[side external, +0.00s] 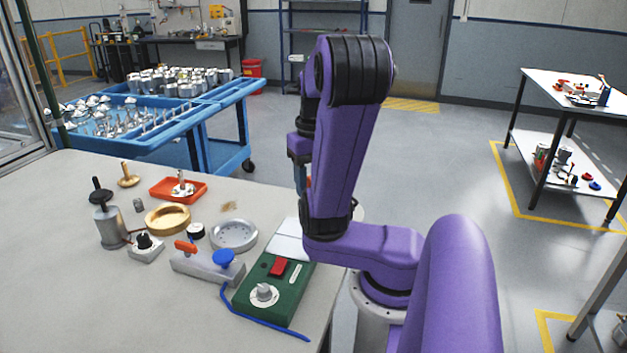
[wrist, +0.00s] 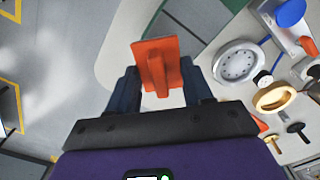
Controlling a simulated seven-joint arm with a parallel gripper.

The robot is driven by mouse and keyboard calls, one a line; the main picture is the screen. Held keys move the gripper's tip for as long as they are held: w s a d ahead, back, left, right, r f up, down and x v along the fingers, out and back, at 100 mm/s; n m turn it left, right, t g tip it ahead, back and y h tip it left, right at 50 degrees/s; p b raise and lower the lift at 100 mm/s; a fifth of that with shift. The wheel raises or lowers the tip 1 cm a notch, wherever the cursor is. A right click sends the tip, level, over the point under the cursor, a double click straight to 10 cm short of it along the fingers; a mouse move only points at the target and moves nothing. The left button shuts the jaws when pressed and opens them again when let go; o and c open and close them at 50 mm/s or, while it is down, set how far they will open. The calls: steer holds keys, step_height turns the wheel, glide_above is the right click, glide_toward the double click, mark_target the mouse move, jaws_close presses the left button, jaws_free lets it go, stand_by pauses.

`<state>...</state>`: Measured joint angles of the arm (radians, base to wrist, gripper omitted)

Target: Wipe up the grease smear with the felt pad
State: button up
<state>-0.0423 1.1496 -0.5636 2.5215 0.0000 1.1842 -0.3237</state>
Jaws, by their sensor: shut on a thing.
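My gripper (wrist: 161,84) is shut on the felt pad (wrist: 170,51), an orange-red flat piece with an upright grip between the two dark fingers. In the side view my arm mostly hides the gripper and pad. In the wrist view the pad hangs over the table's edge area, apart from the round parts. The grease smear (side external: 229,207) is a small brownish patch on the grey table in the side view, behind the silver ring and right of the red tray. I cannot make out the smear in the wrist view.
A silver round housing (side external: 234,235), a brass ring (side external: 168,219), a red tray (side external: 164,190) and a metal canister (side external: 108,228) stand around the smear. A grey fixture with a blue knob (side external: 222,259) and a green control box (side external: 285,296) stand nearer. The table's left front is clear.

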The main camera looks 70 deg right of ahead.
steer(key=shift+w+d+r, duration=0.15)
steer(key=shift+w+d, duration=0.2)
steer(key=shift+w, duration=0.1)
steer(key=w+d, duration=0.3)
steer(key=w, duration=0.2)
glide_above(221, 214)
step_height(221, 214, down, 5)
steer(key=shift+f, duration=4.05)
steer(key=shift+d+f, duration=0.25)
steer(key=shift+d, duration=0.9)
steer(key=shift+c, duration=0.8)
steer(key=shift+d, duration=2.75)
steer(key=shift+a, duration=3.9)
step_height(221, 214, up, 8)
steer(key=shift+r, duration=0.15)
